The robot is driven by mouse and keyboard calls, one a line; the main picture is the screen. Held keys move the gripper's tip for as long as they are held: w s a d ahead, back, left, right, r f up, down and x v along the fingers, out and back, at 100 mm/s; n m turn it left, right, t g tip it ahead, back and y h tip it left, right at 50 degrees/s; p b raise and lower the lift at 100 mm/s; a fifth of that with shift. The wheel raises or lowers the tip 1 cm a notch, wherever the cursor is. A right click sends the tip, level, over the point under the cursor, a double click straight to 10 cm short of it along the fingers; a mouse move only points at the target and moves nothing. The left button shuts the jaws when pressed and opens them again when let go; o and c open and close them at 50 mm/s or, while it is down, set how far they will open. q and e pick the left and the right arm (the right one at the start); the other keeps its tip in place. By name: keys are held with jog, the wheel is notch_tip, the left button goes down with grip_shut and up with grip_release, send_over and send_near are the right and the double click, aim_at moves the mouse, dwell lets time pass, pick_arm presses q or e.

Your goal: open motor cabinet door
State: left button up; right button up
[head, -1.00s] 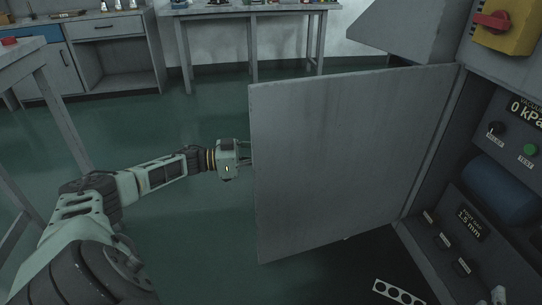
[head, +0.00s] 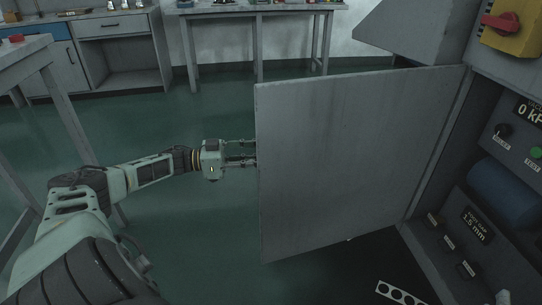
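The grey motor cabinet door (head: 355,160) stands swung wide open in the head view, hinged on its right side at the cabinet (head: 432,240). The cabinet inside shows a blue cylinder (head: 503,194) and a dark panel with knobs. My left gripper (head: 255,152) is at the door's free left edge. Its fingers reach toward that edge and their tips are partly hidden by the door. I cannot tell whether they touch it or how far apart they are. My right gripper is not in view.
A yellow box with a red rotary switch (head: 497,22) sits at the top right. A grey table (head: 40,60) stands at the left and a workbench (head: 250,8) at the back. The green floor left of the door is clear. A perforated strip (head: 400,292) lies at the bottom.

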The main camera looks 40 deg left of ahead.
pick_arm(q)
jog(key=v, duration=0.7)
dwell(0.5)
